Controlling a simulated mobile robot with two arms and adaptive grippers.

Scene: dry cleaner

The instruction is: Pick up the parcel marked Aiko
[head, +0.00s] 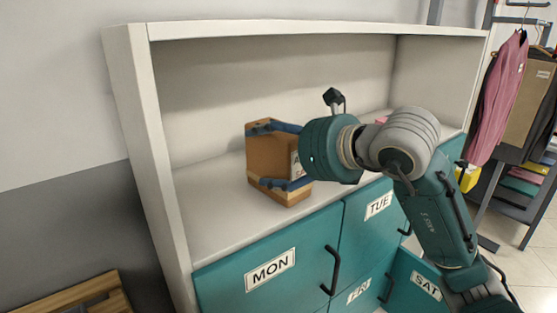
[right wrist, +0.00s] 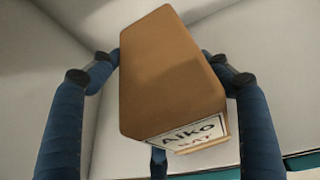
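The parcel marked Aiko (head: 268,157) is a brown box with a white label, on or just above the white shelf; I cannot tell whether it touches. In the right wrist view the parcel (right wrist: 170,75) fills the middle, and its label (right wrist: 188,138) reads "Aiko" with smaller text below, apparently "SAT". My right gripper (head: 280,156) reaches in from the right with its blue fingers on opposite sides of the box. In the wrist view the fingertips (right wrist: 167,58) press against both sides, and a third finger shows below. My left gripper is not in view.
The white shelf (head: 215,215) sits above teal lockers labelled MON (head: 270,268), TUE, FRI and SAT. The SAT door (head: 425,287) looks ajar. A small pink item lies behind my right arm. Clothes hang on a rack (head: 505,95) at right. A wooden object (head: 80,297) is at lower left.

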